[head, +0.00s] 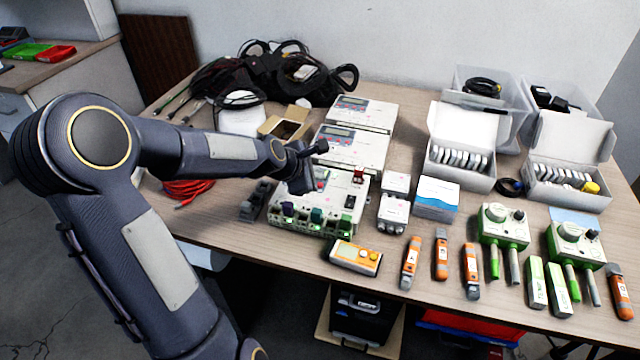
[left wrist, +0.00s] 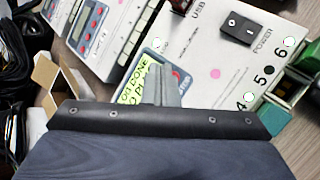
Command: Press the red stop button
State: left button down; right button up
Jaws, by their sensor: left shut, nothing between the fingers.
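A white control box (head: 335,212) with coloured connectors along its front edge sits mid-table. A small red part (head: 358,173) stands at the box's back right corner. I cannot tell whether it is the stop button. My left gripper (head: 308,188) is shut and empty, over the left part of the panel. Its fingers (left wrist: 163,86) hide some of the panel; I cannot tell whether they touch it. My right gripper is out of view.
Two white display units (head: 352,147) stand behind the box, beside an open cardboard box (head: 284,129). An orange-yellow meter (head: 355,257) lies in front. Small white modules (head: 393,210) and a blue-white box (head: 437,197) stand to the right. A red cable coil (head: 187,191) lies left.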

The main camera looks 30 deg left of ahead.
pick_arm(q)
jog(key=shift+f, duration=0.15)
jog(key=shift+f+b, duration=0.3)
jog(key=shift+b, duration=0.05)
jog(key=shift+f+b, duration=0.4)
dwell(0.5)
jog(key=shift+r, duration=0.1)
jog(key=shift+r+p, duration=0.75)
jog(key=shift+p, duration=0.05)
notch_tip(320, 180, up, 5)
jog(key=p, duration=0.4)
jog(key=shift+p, duration=0.35)
